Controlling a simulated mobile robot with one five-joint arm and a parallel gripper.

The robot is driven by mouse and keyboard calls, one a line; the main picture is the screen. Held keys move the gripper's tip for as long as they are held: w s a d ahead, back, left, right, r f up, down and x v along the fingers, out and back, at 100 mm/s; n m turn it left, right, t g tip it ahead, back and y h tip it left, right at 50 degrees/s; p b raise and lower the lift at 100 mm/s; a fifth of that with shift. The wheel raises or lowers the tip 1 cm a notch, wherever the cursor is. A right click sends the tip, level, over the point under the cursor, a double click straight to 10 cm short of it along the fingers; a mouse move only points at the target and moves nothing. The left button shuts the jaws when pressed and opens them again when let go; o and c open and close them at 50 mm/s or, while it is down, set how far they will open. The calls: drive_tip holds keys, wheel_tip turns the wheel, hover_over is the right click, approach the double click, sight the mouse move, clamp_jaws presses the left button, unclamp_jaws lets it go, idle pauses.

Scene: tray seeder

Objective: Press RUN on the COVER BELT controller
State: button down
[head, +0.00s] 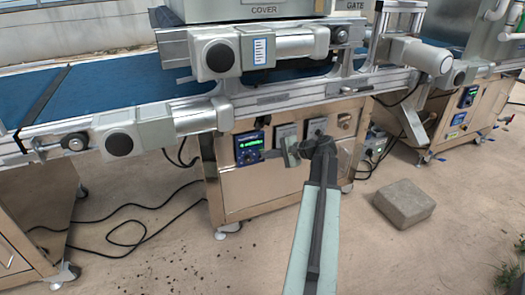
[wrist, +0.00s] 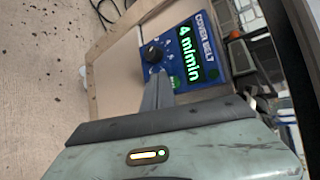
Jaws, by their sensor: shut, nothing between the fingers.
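The COVER BELT controller (head: 248,147) is a blue panel with a lit green display on the front of the metal cabinet. In the wrist view the controller (wrist: 204,48) appears turned on its side, and its display reads 4 m/min. A black knob (wrist: 152,53) and a green button area (wrist: 193,74) show beside the display. My gripper (head: 272,154) is shut and empty, just right of the controller in the head view. In the wrist view my gripper's fingertips (wrist: 162,78) are close to the panel, by the green area and knob. Whether they touch is unclear.
The blue conveyor belt (head: 110,92) and its rollers overhang the cabinet. Grey boxes (head: 287,133) sit right of the controller. A stone block (head: 404,204) lies on the floor at right. Black cables (head: 125,226) run over the floor at left.

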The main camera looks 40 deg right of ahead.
drive_tip(key=shift+w+d, duration=0.15)
drive_tip(key=shift+w, duration=0.2)
